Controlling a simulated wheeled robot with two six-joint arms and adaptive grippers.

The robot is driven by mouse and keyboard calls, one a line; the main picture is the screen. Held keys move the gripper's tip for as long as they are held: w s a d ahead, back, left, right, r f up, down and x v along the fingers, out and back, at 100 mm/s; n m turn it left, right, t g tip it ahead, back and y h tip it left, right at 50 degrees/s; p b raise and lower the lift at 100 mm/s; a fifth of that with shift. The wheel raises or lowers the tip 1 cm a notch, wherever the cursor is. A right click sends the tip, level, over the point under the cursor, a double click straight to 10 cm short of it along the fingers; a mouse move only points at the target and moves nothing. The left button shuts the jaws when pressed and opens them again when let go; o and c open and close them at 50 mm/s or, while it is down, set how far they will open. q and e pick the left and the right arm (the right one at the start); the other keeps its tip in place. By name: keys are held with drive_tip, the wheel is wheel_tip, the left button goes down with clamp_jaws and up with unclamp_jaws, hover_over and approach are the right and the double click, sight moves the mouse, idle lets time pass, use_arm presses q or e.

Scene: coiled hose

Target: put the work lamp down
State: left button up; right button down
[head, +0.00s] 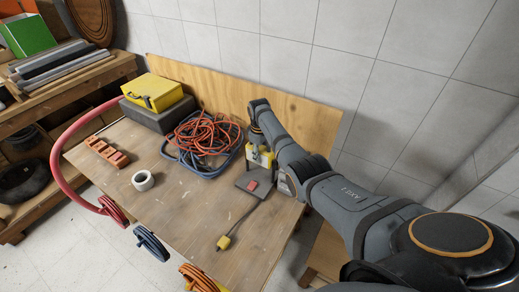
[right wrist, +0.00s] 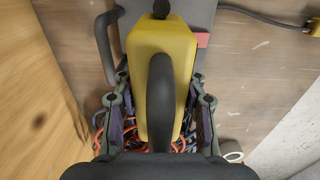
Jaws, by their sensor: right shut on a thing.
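The yellow work lamp (head: 262,158) is at the right part of the wooden table, over the back of a flat dark grey plate (head: 247,188) with a red patch. My right gripper (head: 257,146) reaches down from above and is shut on the lamp. In the right wrist view the lamp's yellow body (right wrist: 148,48) with its dark handle sits between the two fingers of the gripper (right wrist: 158,85). I cannot tell whether the lamp touches the plate or hangs just above it. My left gripper is not in view.
A cable with a yellow end (head: 224,242) runs toward the front. A tape roll (head: 143,180), an orange block (head: 106,151) and a yellow box (head: 152,92) are farther left.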

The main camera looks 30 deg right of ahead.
drive_tip(key=c, duration=1)
unclamp_jaws()
drive_tip(key=shift+a, duration=0.1)
drive_tip(key=shift+o, duration=1.2)
drive_tip(key=shift+s, duration=0.15)
drive_tip(key=shift+r, duration=0.1)
wheel_tip(320, 180, up, 12)
drive_tip(key=shift+a+f+b, duration=0.1)
drive_tip(key=shift+a+b, duration=0.05)
drive_tip(key=shift+b, duration=0.75)
